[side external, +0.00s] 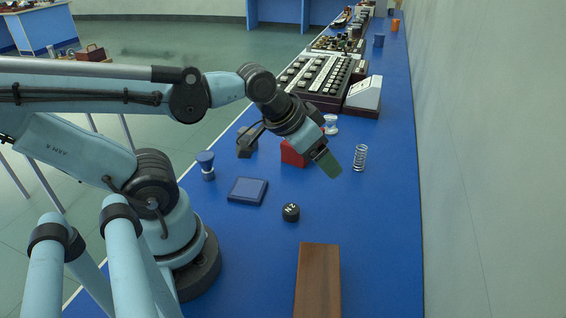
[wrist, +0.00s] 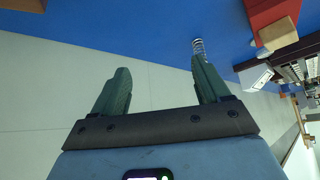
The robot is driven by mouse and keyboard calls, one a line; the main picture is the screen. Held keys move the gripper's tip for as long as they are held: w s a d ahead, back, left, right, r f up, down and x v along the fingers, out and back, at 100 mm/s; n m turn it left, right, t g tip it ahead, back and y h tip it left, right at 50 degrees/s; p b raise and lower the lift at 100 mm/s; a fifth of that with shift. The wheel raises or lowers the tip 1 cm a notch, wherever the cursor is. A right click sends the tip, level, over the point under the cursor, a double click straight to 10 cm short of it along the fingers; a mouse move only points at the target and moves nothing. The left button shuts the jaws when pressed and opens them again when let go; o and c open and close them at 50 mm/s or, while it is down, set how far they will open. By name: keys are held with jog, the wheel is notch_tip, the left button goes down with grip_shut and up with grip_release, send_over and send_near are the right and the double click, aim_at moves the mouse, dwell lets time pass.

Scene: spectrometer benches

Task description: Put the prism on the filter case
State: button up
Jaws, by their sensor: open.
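A red block (side external: 293,153) with a sloped top, which may be the prism, stands on the blue bench behind my gripper (side external: 328,163), which partly hides it. A red shape (wrist: 268,12) also shows at the top right of the wrist view. A flat dark blue square (side external: 248,190), probably the filter case, lies on the bench left of and nearer than the red block; its top is bare. My gripper is tilted down above the bench, right of the red block. In the wrist view my gripper (wrist: 160,82) is open, with nothing between its fingers.
A spring (side external: 360,158) stands right of my gripper. A black knob (side external: 291,212), a wooden block (side external: 318,280), a blue spool (side external: 206,165) and a grey piece (side external: 245,144) are around. Consoles (side external: 318,80) stand behind. The bench at front right is clear.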

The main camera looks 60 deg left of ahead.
jog(key=w+a+r+m+g, duration=0.2)
jog(key=w+a+r, duration=0.4)
jog(key=w, duration=0.2)
jog(key=m+g+h, duration=0.2)
jog(key=m+h, duration=0.1)
jog(key=m, duration=0.4)
send_over(328, 117)
jog(key=s+a, duration=0.3)
jog(key=s, duration=0.1)
notch_tip(328, 117, down, 8)
jog(key=r, duration=0.1)
jog(key=x, duration=0.7)
jog(key=shift+w+a, duration=0.1)
jog(key=shift+w, duration=0.1)
jog(key=shift+w+x, duration=0.15)
jog(key=shift+x, duration=1.2)
jog(key=shift+w+x, duration=0.1)
jog(key=shift+x, duration=1.2)
jog(key=shift+r, duration=0.1)
